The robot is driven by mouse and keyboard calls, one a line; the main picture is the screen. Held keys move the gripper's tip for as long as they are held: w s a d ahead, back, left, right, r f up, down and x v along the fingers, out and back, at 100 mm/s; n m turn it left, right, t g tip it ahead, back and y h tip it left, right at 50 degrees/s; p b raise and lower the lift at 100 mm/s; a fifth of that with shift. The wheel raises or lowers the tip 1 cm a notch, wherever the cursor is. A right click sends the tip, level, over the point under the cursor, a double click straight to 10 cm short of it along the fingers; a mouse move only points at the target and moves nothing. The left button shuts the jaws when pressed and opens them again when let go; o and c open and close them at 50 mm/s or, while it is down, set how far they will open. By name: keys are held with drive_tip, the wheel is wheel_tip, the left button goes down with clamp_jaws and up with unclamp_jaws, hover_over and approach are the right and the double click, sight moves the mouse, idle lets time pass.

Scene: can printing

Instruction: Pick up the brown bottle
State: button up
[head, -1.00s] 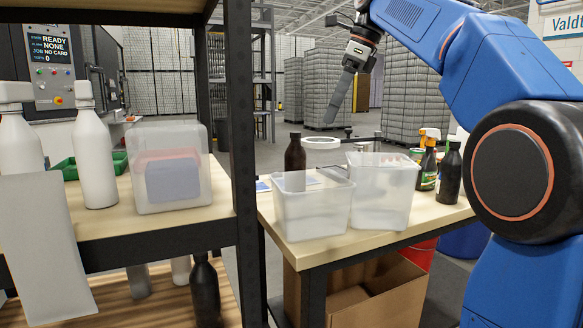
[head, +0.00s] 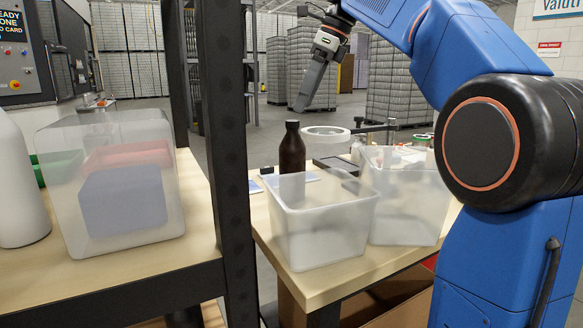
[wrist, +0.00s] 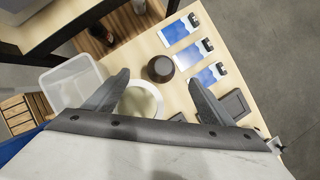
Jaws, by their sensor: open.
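The brown bottle (head: 292,150) stands upright on the wooden table in the head view, behind a clear bin that hides its lower part. In the wrist view the bottle (wrist: 160,69) shows from above as a dark round shape, between the lines of my two fingers and a little beyond their tips. My gripper (wrist: 159,76) is open, with empty space between its fingers. In the head view my gripper (head: 303,104) points down, higher than the bottle and slightly to its right, apart from it.
Two clear bins (head: 318,232) (head: 405,215) stand at the table's near side. A white ring-shaped lamp (head: 326,133) is right of the bottle. Blue-and-white cards (wrist: 180,28) lie beside it. A dark shelf post (head: 222,150) rises to the left.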

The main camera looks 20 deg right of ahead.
sight(287, 143)
drive_tip(key=x, duration=0.7)
drive_tip(key=shift+a+f, duration=0.15)
drive_tip(key=shift+f, duration=0.2)
drive_tip(key=shift+w+x, duration=0.15)
drive_tip(key=shift+x, duration=1.25)
drive_tip(key=shift+w+x, duration=0.1)
drive_tip(key=shift+x, duration=1.3)
drive_tip(key=shift+r, duration=0.1)
clamp_jaws()
